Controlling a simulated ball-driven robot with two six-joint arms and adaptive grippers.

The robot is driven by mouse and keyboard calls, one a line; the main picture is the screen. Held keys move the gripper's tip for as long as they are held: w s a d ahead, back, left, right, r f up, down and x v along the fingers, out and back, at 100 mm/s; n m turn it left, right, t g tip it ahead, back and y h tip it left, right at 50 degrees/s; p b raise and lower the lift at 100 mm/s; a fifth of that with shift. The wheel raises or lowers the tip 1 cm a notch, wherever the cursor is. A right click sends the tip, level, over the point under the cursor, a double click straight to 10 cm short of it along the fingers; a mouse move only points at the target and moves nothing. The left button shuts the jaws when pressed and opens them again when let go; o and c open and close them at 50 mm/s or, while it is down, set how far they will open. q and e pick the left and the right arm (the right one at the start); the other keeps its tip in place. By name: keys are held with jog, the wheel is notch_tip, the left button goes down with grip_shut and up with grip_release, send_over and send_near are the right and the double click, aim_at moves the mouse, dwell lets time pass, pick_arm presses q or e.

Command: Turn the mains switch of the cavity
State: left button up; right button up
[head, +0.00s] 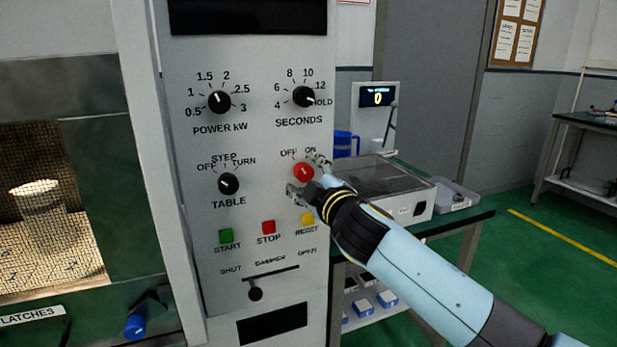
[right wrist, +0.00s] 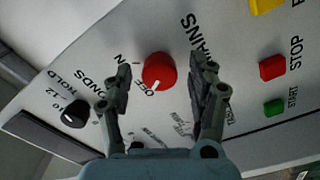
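The mains switch is a round red knob (head: 303,171) on the grey control panel (head: 184,130), under the labels OFF and ON. The red knob also shows in the right wrist view (right wrist: 158,70), where its white mark points at OFF. My right gripper (head: 308,180) is at the panel with its fingers on either side of the knob. In the right wrist view the gripper (right wrist: 163,78) is open, with a gap between each finger and the knob. Whether the fingertips touch the panel cannot be told. My left gripper is not in view.
The panel also carries black POWER (head: 219,101), SECONDS (head: 303,97) and TABLE (head: 228,183) knobs. Start (head: 226,236), stop (head: 268,227) and reset (head: 307,219) buttons sit below, above a damper slider (head: 255,294). A bench with a clear-lidded box (head: 375,180) stands behind my right arm.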

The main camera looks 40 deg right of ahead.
jog(key=shift+s, duration=0.1)
jog(key=shift+s+f, duration=0.1)
jog(key=shift+s, duration=0.15)
jog(key=v, duration=1.1)
jog(key=shift+s+a, duration=0.2)
